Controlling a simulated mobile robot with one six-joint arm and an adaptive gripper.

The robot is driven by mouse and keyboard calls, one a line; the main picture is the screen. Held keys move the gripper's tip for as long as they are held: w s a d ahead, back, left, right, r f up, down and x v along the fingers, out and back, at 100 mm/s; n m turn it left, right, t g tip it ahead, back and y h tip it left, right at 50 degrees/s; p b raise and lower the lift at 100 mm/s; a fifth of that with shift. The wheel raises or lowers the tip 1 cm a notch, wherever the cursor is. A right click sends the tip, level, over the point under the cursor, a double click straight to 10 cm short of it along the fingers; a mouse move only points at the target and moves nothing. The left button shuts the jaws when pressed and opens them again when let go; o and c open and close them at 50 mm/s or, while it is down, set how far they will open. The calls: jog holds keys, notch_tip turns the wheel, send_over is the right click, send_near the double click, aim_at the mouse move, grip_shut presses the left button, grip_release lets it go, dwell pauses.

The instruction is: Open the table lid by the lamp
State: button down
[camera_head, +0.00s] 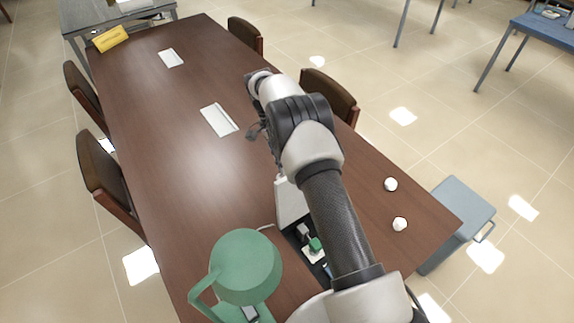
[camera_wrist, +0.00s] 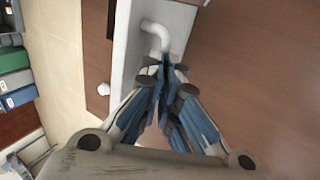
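The green lamp (camera_head: 245,268) stands at the near end of the brown table. Beside it, a white table lid (camera_head: 288,203) is raised steeply over an open compartment (camera_head: 309,246) with sockets. In the wrist view the lid shows as a pale panel (camera_wrist: 135,62) with a curved white handle (camera_wrist: 156,36). My gripper (camera_wrist: 165,64) has its fingers together at the lower end of this handle. I cannot tell whether the handle is pinched between them. In the head view, my arm covers the fingertips and part of the lid.
Two more white lids (camera_head: 219,120) (camera_head: 171,58) lie flat along the brown tabletop (camera_head: 165,150). Two small white objects (camera_head: 391,184) (camera_head: 400,224) sit at the right. Brown chairs (camera_head: 103,170) line the table. A grey-blue box (camera_head: 457,210) stands on the floor.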

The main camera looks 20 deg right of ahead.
jog(key=c, duration=2.3)
grip_release()
jog(key=shift+a+x, duration=0.2)
jog(key=shift+x, duration=1.1)
jog(key=shift+o, duration=1.2)
jog(key=o, duration=0.4)
jog(key=shift+w+f, duration=0.15)
jog(key=shift+w, duration=0.05)
jog(key=v, duration=0.8)
jog(key=shift+d, duration=0.15)
